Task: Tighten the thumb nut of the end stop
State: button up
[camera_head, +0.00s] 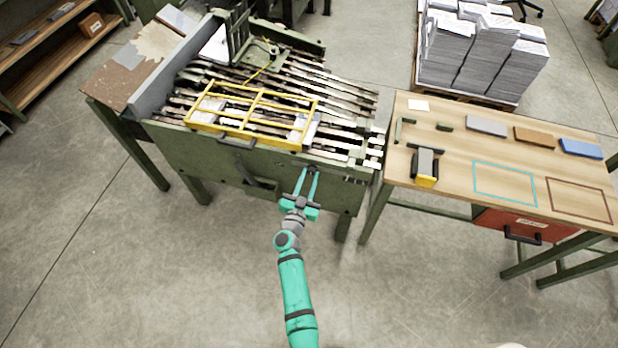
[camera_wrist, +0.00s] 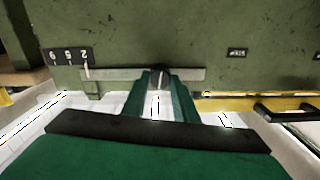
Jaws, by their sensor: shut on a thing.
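My gripper (camera_head: 310,171) reaches to the green side panel of the gathering machine, near its right end. In the wrist view the two green fingers of my gripper (camera_wrist: 159,84) are closed around the dark round thumb nut (camera_wrist: 159,72), one finger on each side. The fingers hide part of the nut. The nut sits on a flat grey bar (camera_wrist: 112,74) of the end stop, which lies along the green panel (camera_wrist: 150,30). A thin pointer hangs at the bar's left part, close to a dark number plate (camera_wrist: 68,55). How tight the nut is cannot be told.
A yellow guard frame (camera_head: 258,91) lies over the machine's slats, with a black handle (camera_head: 238,143) below it. A wooden table (camera_head: 450,185) with blocks and a stapler-like tool (camera_head: 426,166) stands close on the right. The floor in front is clear.

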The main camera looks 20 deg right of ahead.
jog(key=m, duration=1.2)
jog(key=shift+f, duration=0.1)
jog(key=shift+m, duration=2)
jog(key=o, duration=1.1)
jog(key=shift+c, duration=0.2)
jog(key=v, duration=1.1)
